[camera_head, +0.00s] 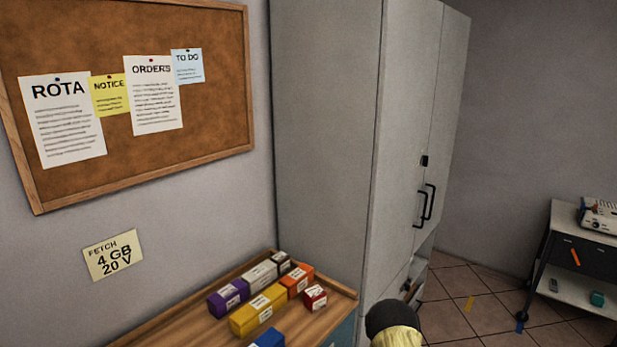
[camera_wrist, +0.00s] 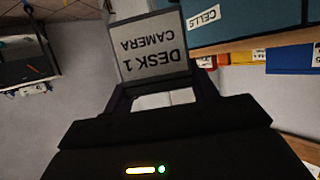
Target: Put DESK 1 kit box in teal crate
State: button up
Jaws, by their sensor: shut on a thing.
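The DESK 1 kit box (camera_wrist: 154,48), a grey box with a white label reading DESK 1 CAMERA, shows upside down in the wrist view. My gripper (camera_wrist: 163,88) is shut on it, a dark finger at each side of its near end. The gripper and the box do not show in the head view. I cannot make out a teal crate for certain in either view. A teal surface with a CELLS label (camera_wrist: 207,17) is close to the right of the held box in the wrist view.
A wooden-topped unit (camera_head: 180,325) holds several coloured boxes (camera_head: 258,312). A tall grey cabinet (camera_head: 325,130) stands beside it. A cart (camera_head: 583,255) carries a device and, on its lower shelf, a small teal item (camera_head: 597,299).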

jog(key=f, duration=0.2)
jog(key=s+f, duration=0.1)
jog(key=f, duration=0.2)
jog(key=shift+s+f, duration=0.25)
jog(key=shift+f, duration=0.15)
